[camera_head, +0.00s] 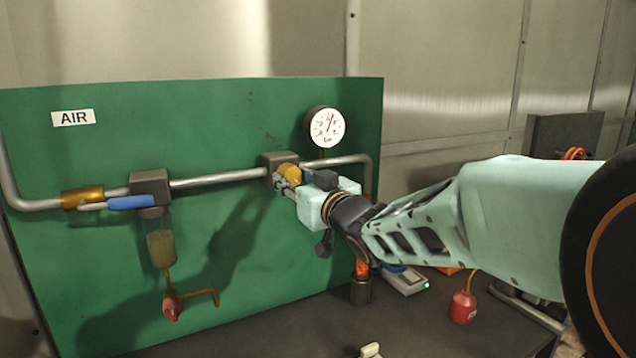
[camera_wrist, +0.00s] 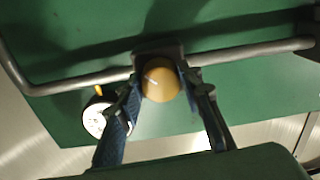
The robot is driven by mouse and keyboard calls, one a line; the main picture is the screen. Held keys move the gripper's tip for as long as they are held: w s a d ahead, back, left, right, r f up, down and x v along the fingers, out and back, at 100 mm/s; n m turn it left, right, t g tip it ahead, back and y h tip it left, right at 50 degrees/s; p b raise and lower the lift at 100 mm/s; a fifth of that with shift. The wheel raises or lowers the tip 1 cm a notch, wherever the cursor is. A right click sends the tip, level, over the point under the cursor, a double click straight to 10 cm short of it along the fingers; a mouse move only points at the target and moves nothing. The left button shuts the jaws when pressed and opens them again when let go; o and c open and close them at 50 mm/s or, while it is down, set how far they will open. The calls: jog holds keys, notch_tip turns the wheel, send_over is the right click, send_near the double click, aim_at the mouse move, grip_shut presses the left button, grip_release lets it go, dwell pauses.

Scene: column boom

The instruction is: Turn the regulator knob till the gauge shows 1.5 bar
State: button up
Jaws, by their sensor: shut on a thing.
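The yellow regulator knob (camera_head: 289,173) sits on the front of a dark regulator body (camera_head: 281,158) on the green panel. My gripper (camera_head: 283,185) is shut on the knob. In the wrist view the round knob face (camera_wrist: 160,80) lies between my two fingers (camera_wrist: 163,88), one on each side. The white round gauge (camera_head: 326,127) stands above and right of the regulator. Its red needle points nearly straight up, tilted slightly right; the numbers are too small to read. In the wrist view the gauge (camera_wrist: 97,118) is partly hidden by a finger.
Grey pipe (camera_head: 220,179) runs across the panel (camera_head: 100,260). A blue-handled valve (camera_head: 130,202) and a filter bowl (camera_head: 161,248) are at the left. A red oil can (camera_head: 463,307) and a grey device (camera_head: 405,281) stand on the bench (camera_head: 400,330) below my arm.

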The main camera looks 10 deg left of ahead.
jog(key=n+b, duration=0.3)
jog(key=shift+f, duration=0.2)
jog(key=n+b, duration=0.4)
jog(key=n, duration=0.1)
jog(key=shift+r+n, duration=0.1)
jog(key=shift+n, duration=0.2)
jog(key=n+b, duration=0.3)
jog(key=n, duration=0.1)
jog(key=shift+w+d+r+n, duration=0.1)
jog(key=shift+n, duration=0.2)
jog(key=n+b, duration=0.2)
jog(key=n, duration=0.3)
jog(key=shift+r, duration=0.2)
jog(key=shift+n, duration=0.3)
jog(key=o, duration=1.2)
jog(key=shift+c, duration=0.2)
